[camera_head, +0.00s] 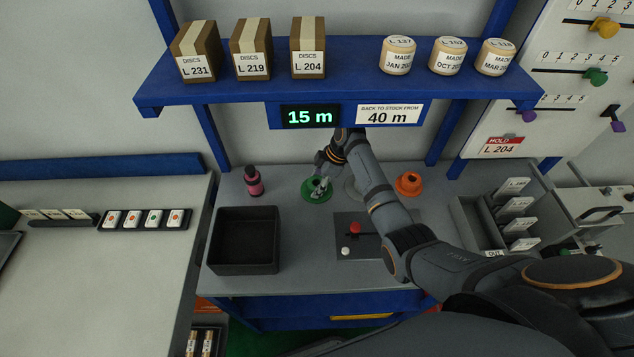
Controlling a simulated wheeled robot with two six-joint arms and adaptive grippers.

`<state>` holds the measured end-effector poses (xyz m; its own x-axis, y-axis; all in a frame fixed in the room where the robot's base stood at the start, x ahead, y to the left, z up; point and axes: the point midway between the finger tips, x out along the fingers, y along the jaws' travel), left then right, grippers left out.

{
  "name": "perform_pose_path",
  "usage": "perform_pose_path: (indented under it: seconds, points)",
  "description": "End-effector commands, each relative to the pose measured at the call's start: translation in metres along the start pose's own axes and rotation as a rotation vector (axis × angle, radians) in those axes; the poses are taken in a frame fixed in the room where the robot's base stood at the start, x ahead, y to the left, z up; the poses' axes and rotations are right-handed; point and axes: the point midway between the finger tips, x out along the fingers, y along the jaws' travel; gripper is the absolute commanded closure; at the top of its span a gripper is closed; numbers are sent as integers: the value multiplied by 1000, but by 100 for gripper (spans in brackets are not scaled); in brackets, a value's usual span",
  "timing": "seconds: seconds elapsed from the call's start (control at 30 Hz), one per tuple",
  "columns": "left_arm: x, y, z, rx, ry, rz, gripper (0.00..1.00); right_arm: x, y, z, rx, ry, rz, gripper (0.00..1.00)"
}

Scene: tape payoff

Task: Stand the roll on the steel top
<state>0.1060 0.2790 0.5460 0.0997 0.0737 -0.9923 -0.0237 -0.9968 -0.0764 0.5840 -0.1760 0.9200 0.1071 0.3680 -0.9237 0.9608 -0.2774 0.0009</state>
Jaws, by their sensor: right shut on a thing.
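My right gripper (321,183) points down over the middle bench, at a green flanged round piece (312,196). It appears shut on the upright centre of this piece; the fingers partly hide it. I cannot tell whether the piece touches the grey steel-looking top (300,215). An orange flanged piece (409,184) of similar shape stands to the right on that top. A pale disc (351,190) is partly hidden by my right arm. Three cream labelled rolls, the left one (398,56), stand on the blue shelf. My left gripper is not in view.
A black open bin (243,242) and a pink bottle (253,181) are on the left of the top. A dark plate with a red knob (355,228) is in front. A card rack (470,220) is at right. The blue shelf (340,86) overhangs the back, with a 15 m display (310,116).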

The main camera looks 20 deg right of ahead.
Motion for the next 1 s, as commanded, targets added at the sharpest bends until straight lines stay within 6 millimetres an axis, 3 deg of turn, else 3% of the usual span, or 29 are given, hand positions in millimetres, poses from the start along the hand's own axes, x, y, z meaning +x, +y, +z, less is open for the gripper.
perform_pose_path:
  seconds: [0.03,0.2,0.57,0.9,1.0]
  points:
    - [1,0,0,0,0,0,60,2,0,1,0,0,0,43]
    - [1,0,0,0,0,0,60,1,0,0,0,0,0,22]
    - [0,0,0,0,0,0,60,-4,1,0,0,0,1,22]
    - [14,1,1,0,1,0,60,-63,2,1,-1,-1,4,22]
    - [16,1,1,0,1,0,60,-73,1,0,0,0,1,22]
